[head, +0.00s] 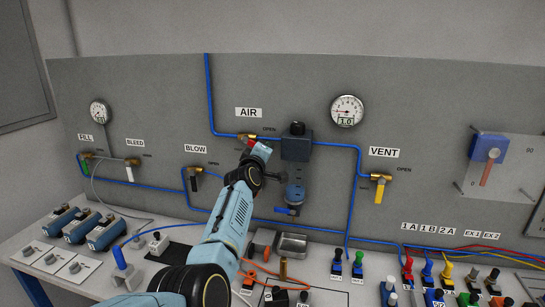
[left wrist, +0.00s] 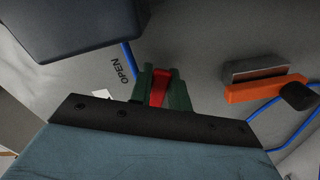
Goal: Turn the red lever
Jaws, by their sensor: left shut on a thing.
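The red lever (head: 251,143) belongs to the brass valve (head: 243,136) under the AIR label on the grey panel. My left gripper (head: 256,151) is up at this lever and hides part of it in the head view. In the left wrist view, the red lever (left wrist: 160,88) shows between the green fingers of my left gripper (left wrist: 163,86), which are closed on it. The word OPEN is printed close to the fingers in that view. My right gripper is in neither view.
A dark regulator block (head: 297,146) sits just right of the AIR valve; a dark block (left wrist: 75,25) fills the left wrist view's upper left. Blue air tubing (head: 209,90) runs along the panel. The VENT valve's yellow lever (head: 380,190) hangs down. Switches and fittings crowd the bench.

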